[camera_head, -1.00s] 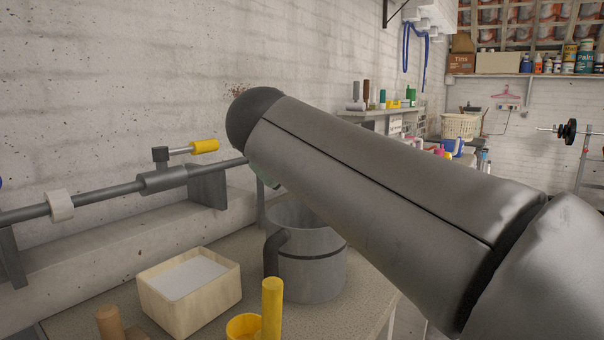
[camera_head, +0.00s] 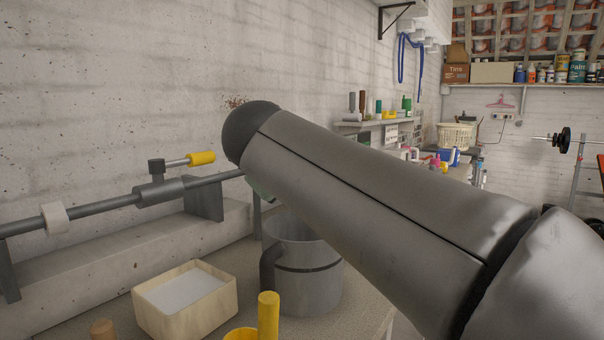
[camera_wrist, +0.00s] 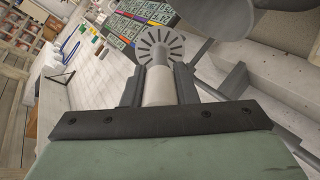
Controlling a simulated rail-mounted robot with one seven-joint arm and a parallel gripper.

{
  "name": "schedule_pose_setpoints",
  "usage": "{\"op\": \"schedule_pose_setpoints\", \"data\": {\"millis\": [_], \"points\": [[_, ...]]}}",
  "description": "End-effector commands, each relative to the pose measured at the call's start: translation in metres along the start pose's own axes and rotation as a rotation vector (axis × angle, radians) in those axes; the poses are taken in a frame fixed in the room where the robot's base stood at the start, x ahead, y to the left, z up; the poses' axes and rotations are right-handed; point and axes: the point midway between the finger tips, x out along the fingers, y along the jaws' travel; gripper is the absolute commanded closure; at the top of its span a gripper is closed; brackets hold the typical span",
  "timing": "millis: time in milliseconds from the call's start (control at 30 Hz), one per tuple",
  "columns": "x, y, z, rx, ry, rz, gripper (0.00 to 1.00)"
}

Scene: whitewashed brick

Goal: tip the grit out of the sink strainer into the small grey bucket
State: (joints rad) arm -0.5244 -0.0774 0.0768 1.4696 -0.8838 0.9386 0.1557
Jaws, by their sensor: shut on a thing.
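The small grey bucket (camera_head: 318,285) stands upright on the bench in the head view, with a dark band and a side handle. In the wrist view my gripper (camera_wrist: 159,76) is shut on the pale stem of the sink strainer (camera_wrist: 160,44). The strainer's round grey head with radial slots sticks out beyond the fingertips. No grit can be made out on it.
A pale wooden box (camera_head: 190,318) with a light filling sits left of the bucket. A yellow upright cylinder (camera_head: 268,316) stands in front of it. A grey pipe (camera_head: 110,205) with a yellow-handled valve (camera_head: 202,158) runs along the wall behind. Brown specks (camera_head: 234,102) show above my arm's end.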

Motion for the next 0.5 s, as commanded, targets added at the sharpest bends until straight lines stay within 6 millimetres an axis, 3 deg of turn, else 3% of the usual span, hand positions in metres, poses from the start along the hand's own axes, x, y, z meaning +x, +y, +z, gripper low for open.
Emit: {"op": "schedule_pose_setpoints", "data": {"millis": [500], "points": [[-0.0039, 0.0074, -0.0064, -0.001, -0.078, -0.083, 1.00]]}}
